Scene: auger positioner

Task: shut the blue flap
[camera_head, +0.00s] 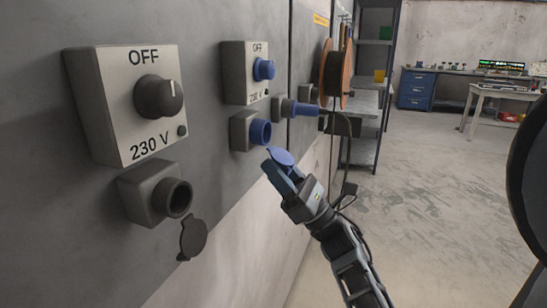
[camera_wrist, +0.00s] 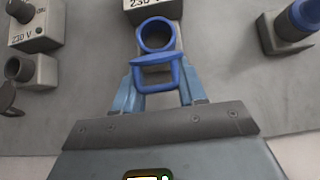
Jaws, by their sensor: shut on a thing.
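The blue flap (camera_head: 281,157) hangs open below the blue socket (camera_head: 260,132), whose round mouth is uncovered. My gripper (camera_head: 277,172) is shut on the flap, just below and in front of the socket. In the wrist view the flap (camera_wrist: 154,60) shows edge-on between my two fingertips (camera_wrist: 157,88), under the blue socket ring (camera_wrist: 155,34). The fingers partly hide the flap and the lower part of the socket housing.
A blue plug (camera_head: 303,109) with a cable sits in the socket to the right. A grey 230 V switch box (camera_head: 135,100) and a dark socket (camera_head: 178,197) with a hanging dark flap (camera_head: 193,239) are at left. Open floor (camera_head: 430,210) lies to the right.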

